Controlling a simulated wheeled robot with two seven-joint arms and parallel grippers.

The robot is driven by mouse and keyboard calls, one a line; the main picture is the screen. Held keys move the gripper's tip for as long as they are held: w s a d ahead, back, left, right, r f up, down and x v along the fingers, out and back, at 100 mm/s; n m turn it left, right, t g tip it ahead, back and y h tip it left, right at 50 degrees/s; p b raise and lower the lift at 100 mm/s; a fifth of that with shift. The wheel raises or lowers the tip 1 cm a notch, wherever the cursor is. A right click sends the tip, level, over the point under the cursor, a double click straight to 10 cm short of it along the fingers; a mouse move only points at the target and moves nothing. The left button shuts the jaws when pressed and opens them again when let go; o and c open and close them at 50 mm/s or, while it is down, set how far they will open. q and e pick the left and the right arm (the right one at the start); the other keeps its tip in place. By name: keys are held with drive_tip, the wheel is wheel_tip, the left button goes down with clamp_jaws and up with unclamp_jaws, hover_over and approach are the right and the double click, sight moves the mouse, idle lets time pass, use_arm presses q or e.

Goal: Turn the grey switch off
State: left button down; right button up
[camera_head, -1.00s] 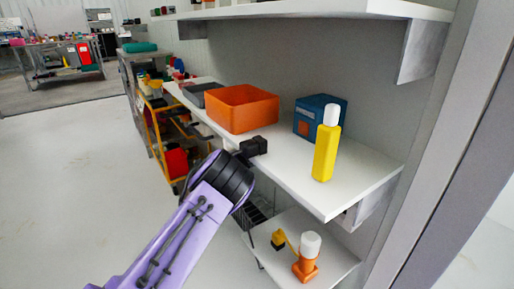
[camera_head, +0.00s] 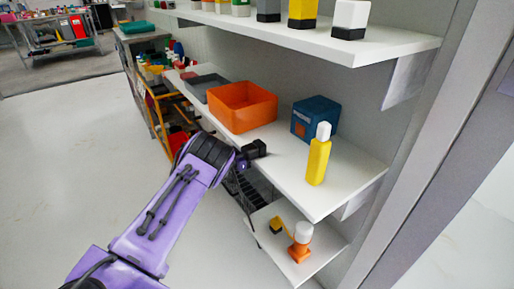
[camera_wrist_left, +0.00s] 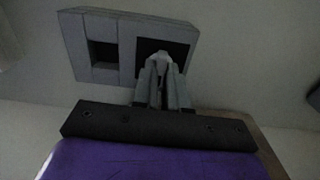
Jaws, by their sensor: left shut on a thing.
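A grey switch plate (camera_wrist_left: 78,45) is fixed to a pale surface in the left wrist view. It has two square dark recesses side by side, the right one larger. My left gripper (camera_wrist_left: 161,62) has its fingers closed together at the right recess, shut on a small part of the grey switch there. The fingertips cover that part, so its position is hard to tell. In the head view my purple left arm reaches to the front edge of the white shelf. The switch cannot be made out there. My right gripper is not in view.
The white shelf (camera_head: 345,190) holds an orange bin (camera_head: 243,118), a grey tray (camera_head: 203,88), a blue box (camera_head: 315,117) and a yellow bottle (camera_head: 318,160). Bottles line the upper shelf (camera_head: 385,48). A lower shelf (camera_head: 325,245) holds an orange-and-white bottle (camera_head: 301,240). Open floor lies left.

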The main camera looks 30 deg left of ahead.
use_arm(q)
drive_tip(key=shift+n, duration=0.3)
drive_tip(key=c, duration=1.2)
unclamp_jaws()
drive_tip(key=shift+o, duration=0.2)
drive_tip(key=shift+s, duration=0.1)
drive_tip(key=p+v, duration=0.2)
drive_tip(key=v, duration=0.8)
drive_tip(key=shift+s+a, duration=0.15)
drive_tip(key=shift+f, duration=0.15)
